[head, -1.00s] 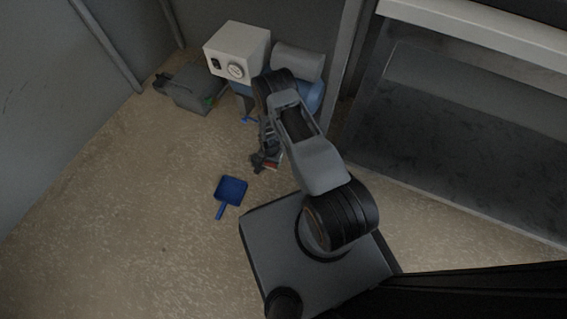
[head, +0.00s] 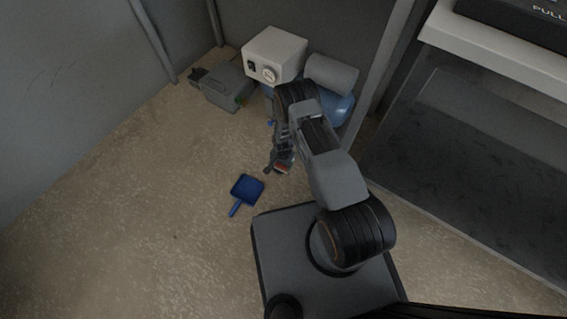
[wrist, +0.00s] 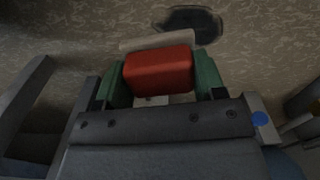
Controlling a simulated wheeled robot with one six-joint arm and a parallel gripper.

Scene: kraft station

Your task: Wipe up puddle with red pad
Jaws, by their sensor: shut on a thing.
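The red pad (wrist: 158,70) sits between the green fingers of my gripper (wrist: 160,78) in the wrist view, and the gripper is shut on it. A pale strip (wrist: 160,41) shows along the pad's far edge. In the head view my gripper (head: 279,168) hangs low over the floor with a bit of red showing. No puddle can be made out in the head view.
A blue dustpan (head: 246,189) lies on the floor left of my gripper. A white box with a dial (head: 274,55), a grey case (head: 228,88) and a blue tank (head: 340,108) stand at the back. A bench (head: 480,150) is at the right. Floor at the left is clear.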

